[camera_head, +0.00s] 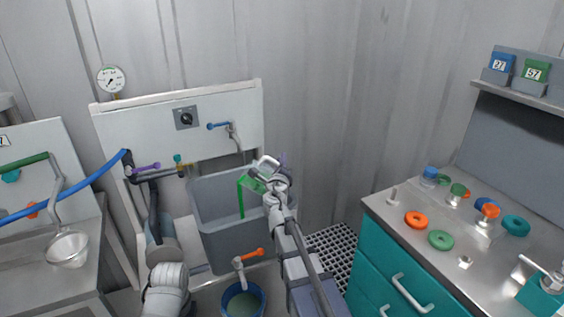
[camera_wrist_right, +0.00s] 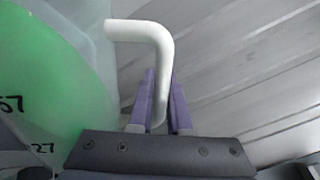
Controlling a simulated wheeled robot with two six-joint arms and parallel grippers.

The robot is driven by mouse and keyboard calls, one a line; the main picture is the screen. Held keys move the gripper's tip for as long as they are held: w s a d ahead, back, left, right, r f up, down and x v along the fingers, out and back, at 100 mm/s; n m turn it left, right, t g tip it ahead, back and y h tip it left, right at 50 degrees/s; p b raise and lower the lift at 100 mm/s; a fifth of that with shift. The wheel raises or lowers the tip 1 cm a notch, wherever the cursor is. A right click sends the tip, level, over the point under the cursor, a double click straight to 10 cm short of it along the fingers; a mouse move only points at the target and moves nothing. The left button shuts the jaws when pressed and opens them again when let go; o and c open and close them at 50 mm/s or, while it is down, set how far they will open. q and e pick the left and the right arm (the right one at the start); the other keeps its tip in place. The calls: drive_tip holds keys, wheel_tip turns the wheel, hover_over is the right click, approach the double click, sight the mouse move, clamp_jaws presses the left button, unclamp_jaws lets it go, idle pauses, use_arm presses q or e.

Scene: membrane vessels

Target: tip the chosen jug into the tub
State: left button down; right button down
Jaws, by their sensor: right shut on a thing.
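The jug (camera_head: 254,182) is clear with a white handle and holds green liquid. In the head view it is tilted over the grey tub (camera_head: 228,244), and a green stream (camera_head: 241,200) falls from it into the tub. My right gripper (camera_head: 281,178) is at the jug's right side. In the right wrist view its purple fingers (camera_wrist_right: 160,108) are shut on the white handle (camera_wrist_right: 146,32), with the green-filled jug (camera_wrist_right: 50,90) at left, marked with numbers. The tub's floor is hidden.
A panel with a tap (camera_head: 232,130) and a knob (camera_head: 185,118) stands behind the tub. A blue bucket (camera_head: 243,301) is below an orange-handled valve (camera_head: 250,255). At right, a teal cabinet (camera_head: 378,262) carries several coloured rings and caps.

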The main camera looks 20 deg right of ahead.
sight(260, 166)
drive_tip(key=shift+w+a+r+n, duration=0.1)
drive_tip(key=shift+w+a+n, duration=0.15)
drive_tip(key=shift+a+n, duration=0.35)
drive_tip(key=shift+d, duration=0.15)
drive_tip(key=shift+n, duration=0.3)
drive_tip(key=shift+w+a+n, duration=0.35)
drive_tip(key=shift+a+n, duration=0.35)
drive_tip(key=shift+n, duration=0.2)
drive_tip(key=shift+w+a, duration=0.1)
drive_tip(key=shift+w+a+f+n+b, duration=0.15)
drive_tip(key=shift+w+a+n, duration=0.2)
drive_tip(key=shift+a, duration=0.2)
drive_tip(key=shift+w+a+f+n+b, duration=0.1)
drive_tip(key=shift+w+a+n, duration=0.15)
drive_tip(key=shift+a, duration=0.3)
drive_tip(key=shift+w+a+f+n+b, duration=0.15)
drive_tip(key=shift+w+a+n, duration=0.1)
drive_tip(key=shift+a+n, duration=0.25)
idle(1.0)
